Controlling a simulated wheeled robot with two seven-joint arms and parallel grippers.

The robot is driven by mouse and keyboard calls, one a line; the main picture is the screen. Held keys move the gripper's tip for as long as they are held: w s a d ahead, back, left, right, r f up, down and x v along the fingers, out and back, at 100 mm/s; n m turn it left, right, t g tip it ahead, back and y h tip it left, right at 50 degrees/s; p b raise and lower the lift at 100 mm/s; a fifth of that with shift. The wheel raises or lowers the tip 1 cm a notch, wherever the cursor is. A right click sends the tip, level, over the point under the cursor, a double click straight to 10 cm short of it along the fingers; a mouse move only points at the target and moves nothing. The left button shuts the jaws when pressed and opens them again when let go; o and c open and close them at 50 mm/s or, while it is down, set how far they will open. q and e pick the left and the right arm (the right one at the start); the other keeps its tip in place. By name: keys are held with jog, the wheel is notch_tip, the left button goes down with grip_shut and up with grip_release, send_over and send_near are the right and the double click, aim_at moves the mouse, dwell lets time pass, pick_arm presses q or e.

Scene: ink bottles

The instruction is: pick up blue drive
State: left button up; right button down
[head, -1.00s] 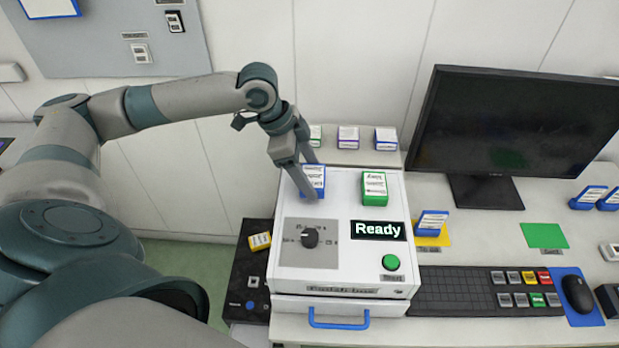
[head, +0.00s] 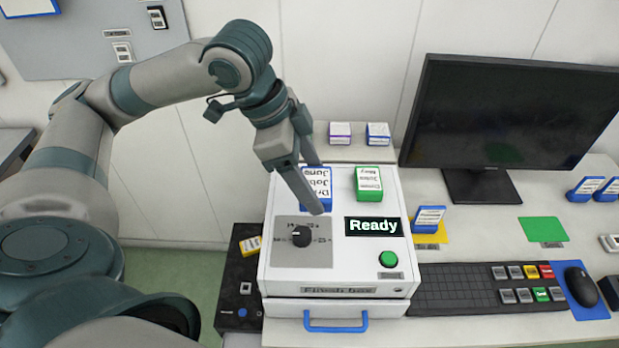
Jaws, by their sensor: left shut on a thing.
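A blue drive with a white label (head: 318,178) is at the back left of the white box's top, beside a green drive (head: 368,182). My left gripper (head: 314,188) is shut on this blue drive, with one finger in front of it and the other behind. The front finger hides part of its left side. I cannot tell for certain whether its base is clear of the box. Other blue drives stand on the yellow mat (head: 429,218), on the rear ledge (head: 377,133) and at the far right (head: 584,189). My right gripper is not in view.
A monitor (head: 512,115) and a keyboard (head: 485,288) are to the right. The green mat (head: 540,230) is empty.

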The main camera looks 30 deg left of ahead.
pick_arm(q)
jog(key=shift+s+d+r, duration=0.15)
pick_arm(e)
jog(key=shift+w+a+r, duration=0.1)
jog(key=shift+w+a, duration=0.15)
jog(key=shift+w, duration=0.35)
